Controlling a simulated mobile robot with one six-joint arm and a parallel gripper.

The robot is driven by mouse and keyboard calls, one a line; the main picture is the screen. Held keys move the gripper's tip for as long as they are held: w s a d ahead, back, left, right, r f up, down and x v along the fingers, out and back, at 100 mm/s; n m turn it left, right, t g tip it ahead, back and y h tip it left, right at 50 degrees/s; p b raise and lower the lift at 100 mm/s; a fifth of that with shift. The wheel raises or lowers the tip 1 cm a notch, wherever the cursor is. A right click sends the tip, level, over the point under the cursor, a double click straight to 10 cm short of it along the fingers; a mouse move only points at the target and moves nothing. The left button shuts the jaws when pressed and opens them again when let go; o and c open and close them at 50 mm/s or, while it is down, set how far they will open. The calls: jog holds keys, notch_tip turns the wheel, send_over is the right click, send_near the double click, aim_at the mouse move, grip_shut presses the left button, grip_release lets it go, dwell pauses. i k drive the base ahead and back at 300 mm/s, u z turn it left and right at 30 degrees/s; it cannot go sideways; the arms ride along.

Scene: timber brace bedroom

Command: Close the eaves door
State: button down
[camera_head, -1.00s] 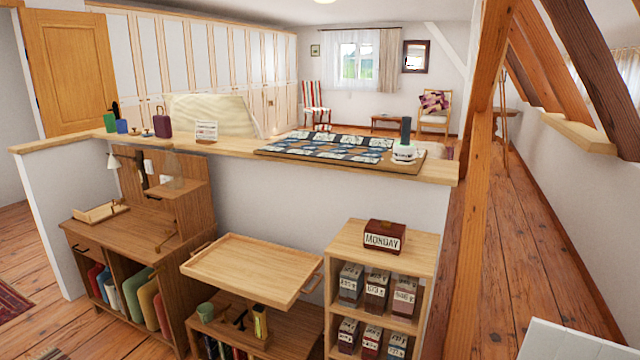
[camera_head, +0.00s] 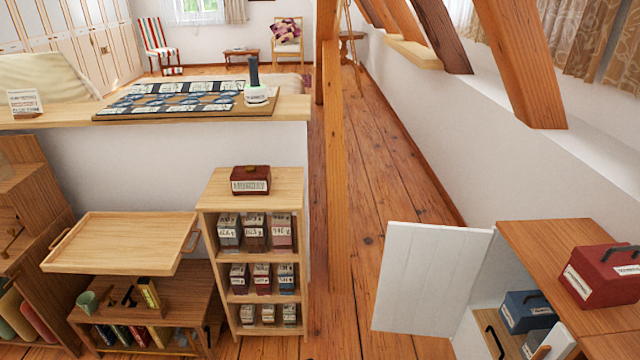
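The eaves door is a white grooved panel (camera_head: 428,280) at the lower right of the head view. It stands swung open, out to the left of a low cabinet with a brown wooden top (camera_head: 540,240). The opening beside the door shows a white interior with a blue box (camera_head: 525,310) inside. The door's lower part and the deeper inside of the cabinet are partly hidden or cut off. My gripper is not in view.
A red box (camera_head: 605,275) sits on the cabinet top. A timber post (camera_head: 334,170) stands left of the plank-floor aisle (camera_head: 385,170). A small shelf (camera_head: 255,190) with several boxes and a wooden tray (camera_head: 125,240) are at left. Slanted beams (camera_head: 515,60) cross the upper right.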

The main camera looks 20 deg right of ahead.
aim_at(429, 273)
jog(key=u, duration=0.5)
jog(key=k, duration=0.15)
jog(key=z, duration=3)
jog(key=k, duration=0.55)
jog(key=u, duration=0.15)
jog(key=i, duration=0.45)
jog(key=z, duration=0.1)
